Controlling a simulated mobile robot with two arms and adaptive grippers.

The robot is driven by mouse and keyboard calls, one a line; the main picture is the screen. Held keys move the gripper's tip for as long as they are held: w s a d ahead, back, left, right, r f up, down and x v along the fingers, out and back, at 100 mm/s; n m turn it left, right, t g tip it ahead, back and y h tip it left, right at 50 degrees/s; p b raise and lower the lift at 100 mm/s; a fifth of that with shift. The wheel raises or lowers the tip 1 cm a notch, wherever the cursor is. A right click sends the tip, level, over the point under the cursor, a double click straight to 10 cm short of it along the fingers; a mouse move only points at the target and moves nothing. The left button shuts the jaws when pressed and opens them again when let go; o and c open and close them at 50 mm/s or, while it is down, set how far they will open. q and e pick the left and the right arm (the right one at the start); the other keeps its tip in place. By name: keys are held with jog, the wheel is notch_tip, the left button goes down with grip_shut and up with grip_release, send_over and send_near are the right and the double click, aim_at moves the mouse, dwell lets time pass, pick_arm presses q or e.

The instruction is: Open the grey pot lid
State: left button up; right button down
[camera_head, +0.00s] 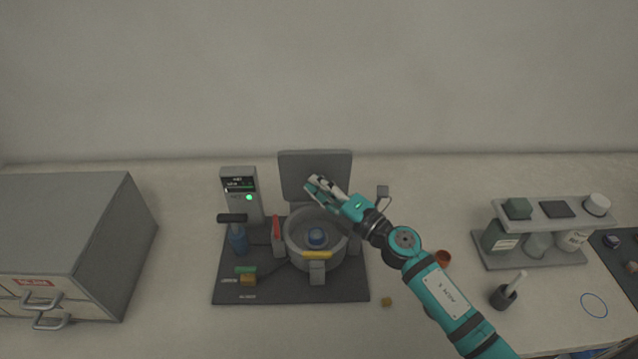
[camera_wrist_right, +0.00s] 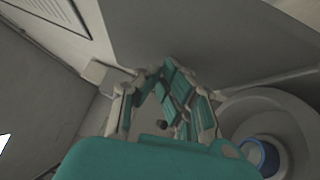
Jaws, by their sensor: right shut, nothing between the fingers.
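The grey pot (camera_head: 293,237) stands on a dark base plate in the head view, with a blue round piece (camera_head: 317,236) inside it. Its grey lid (camera_head: 316,165) stands raised and roughly upright behind the pot, so the pot's mouth is uncovered. My right gripper (camera_head: 314,185) is shut and empty in front of the lid, above the pot's rear rim. In the right wrist view the fingers (camera_wrist_right: 172,75) are close to the lid's grey face (camera_wrist_right: 210,35); I cannot tell whether they touch it. The pot (camera_wrist_right: 300,112) shows at lower right there. My left gripper is not in view.
A control box (camera_head: 239,185) with a green light stands left of the pot, beside a blue bottle (camera_head: 238,240). A grey drawer cabinet (camera_head: 75,235) is at far left. A rack (camera_head: 545,208) with containers and a mortar (camera_head: 503,297) are at right.

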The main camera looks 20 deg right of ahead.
aim_at(322, 170)
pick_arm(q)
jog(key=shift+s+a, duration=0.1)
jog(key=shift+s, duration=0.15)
pick_arm(e)
jog(key=shift+w+r, duration=0.2)
jog(key=shift+r, duration=0.05)
jog(key=w, duration=0.2)
jog(key=w+d+r+p, duration=0.1)
jog(key=shift+w, duration=0.25)
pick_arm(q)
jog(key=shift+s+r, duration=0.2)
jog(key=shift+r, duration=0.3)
pick_arm(e)
jog(key=shift+s, duration=0.1)
